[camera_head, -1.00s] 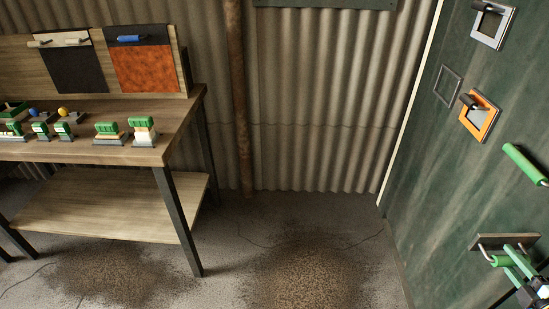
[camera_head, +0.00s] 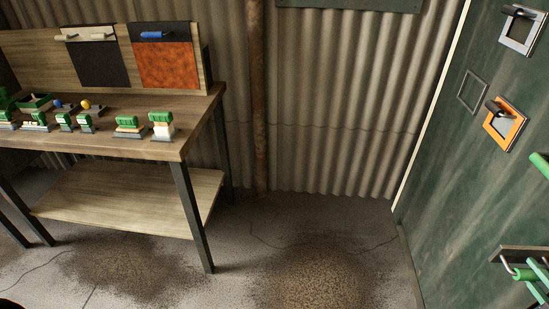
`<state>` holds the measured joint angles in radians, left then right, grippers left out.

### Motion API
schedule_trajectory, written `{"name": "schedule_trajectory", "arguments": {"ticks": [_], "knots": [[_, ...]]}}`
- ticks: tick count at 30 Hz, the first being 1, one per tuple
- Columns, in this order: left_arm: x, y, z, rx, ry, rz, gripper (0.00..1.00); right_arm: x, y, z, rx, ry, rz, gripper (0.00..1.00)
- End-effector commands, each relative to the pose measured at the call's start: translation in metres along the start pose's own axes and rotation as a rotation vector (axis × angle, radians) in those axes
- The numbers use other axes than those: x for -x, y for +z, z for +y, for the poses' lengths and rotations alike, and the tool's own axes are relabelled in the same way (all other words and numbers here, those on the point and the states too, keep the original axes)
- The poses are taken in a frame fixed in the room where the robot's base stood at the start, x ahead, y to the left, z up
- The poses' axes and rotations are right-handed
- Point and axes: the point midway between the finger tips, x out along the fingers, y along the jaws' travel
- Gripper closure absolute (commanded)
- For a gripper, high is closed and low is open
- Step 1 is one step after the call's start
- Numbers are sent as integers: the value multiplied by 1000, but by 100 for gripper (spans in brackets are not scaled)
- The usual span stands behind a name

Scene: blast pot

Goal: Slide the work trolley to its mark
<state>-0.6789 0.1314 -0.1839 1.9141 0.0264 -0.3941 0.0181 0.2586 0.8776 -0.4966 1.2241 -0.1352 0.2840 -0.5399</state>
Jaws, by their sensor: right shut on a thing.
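My right gripper (camera_head: 539,277) is at the lower right edge, partly cut off by the frame. It is shut on a green bar handle (camera_head: 522,273) held by a bracket (camera_head: 520,254) at the large dark green panel (camera_head: 455,190). The contact is small and partly hidden. No wheels show, so I cannot tell whether this panel belongs to the work trolley. I cannot make out a floor mark for it. My left gripper is out of view.
A wooden bench (camera_head: 150,146) with a lower shelf (camera_head: 130,200) stands at the left, carrying several green-topped tools. An orange-framed fitting (camera_head: 503,125) is on the panel. A rusty pipe (camera_head: 258,100) runs down the corrugated wall. The stained floor (camera_head: 320,265) between bench and panel is clear.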

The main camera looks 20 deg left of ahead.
Motion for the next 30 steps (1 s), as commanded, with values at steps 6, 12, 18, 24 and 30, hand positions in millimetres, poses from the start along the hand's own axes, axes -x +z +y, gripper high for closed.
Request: {"name": "schedule_trajectory", "arguments": {"ticks": [6,12,18,24,30], "knots": [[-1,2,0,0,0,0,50,0,6,1,1,1,-6,100],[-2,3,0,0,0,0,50,0,9,1,0,2,-5,100],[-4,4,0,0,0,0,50,0,12,1,0,2,-6,100],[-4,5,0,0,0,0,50,1,15,2,1,2,-6,100],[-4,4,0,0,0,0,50,1,16,3,3,3,-7,100]]}}
